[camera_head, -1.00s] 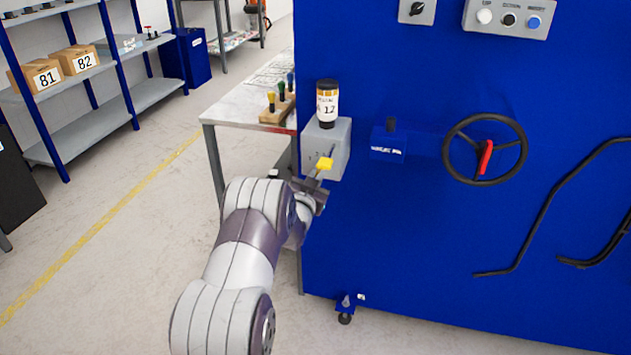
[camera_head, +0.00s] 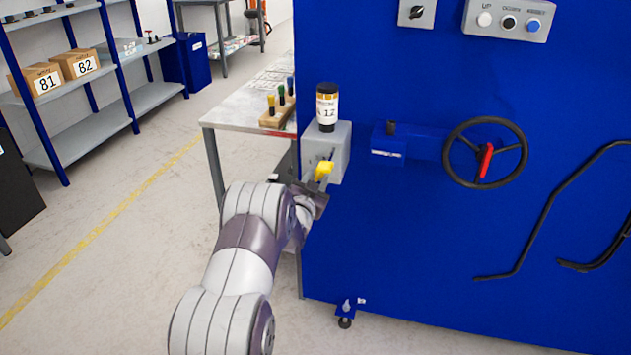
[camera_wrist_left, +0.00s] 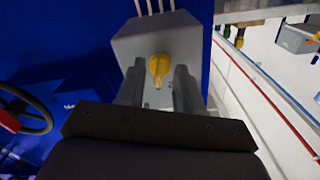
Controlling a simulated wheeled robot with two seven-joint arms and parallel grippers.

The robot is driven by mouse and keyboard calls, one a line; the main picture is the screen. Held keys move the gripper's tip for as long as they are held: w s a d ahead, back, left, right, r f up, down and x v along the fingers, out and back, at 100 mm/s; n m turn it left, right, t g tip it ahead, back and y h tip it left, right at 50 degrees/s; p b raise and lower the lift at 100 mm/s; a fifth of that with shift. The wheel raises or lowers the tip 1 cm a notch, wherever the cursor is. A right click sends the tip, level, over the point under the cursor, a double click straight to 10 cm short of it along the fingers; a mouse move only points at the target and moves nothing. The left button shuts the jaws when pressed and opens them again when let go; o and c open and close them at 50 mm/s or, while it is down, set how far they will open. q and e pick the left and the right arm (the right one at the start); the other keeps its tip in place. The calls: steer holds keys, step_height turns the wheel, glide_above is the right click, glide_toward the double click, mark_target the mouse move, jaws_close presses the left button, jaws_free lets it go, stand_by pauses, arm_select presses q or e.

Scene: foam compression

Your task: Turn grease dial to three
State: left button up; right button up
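The grease dial is a yellow knob (camera_head: 323,171) on the front of a grey box (camera_head: 339,150) at the left edge of the blue machine. My left gripper (camera_head: 318,176) is at the knob, its dark fingers on either side of it. In the left wrist view the yellow knob (camera_wrist_left: 159,68) shows between the two fingertips (camera_wrist_left: 158,82), with a gap between the fingers below it. I cannot tell whether either finger touches the knob. The dial's markings are not readable. My right gripper is not in view.
A dark bottle with a white label (camera_head: 327,107) stands on the grey box. A black handwheel (camera_head: 519,150) with a red handle is to the right. A table (camera_head: 229,108) with several coloured-top tools in a wooden block stands behind at left. Floor at left is clear.

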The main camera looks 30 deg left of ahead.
arm_select(q)
steer(key=p+v, duration=0.1)
steer(key=v, duration=1.1)
steer(key=shift+s, duration=0.35)
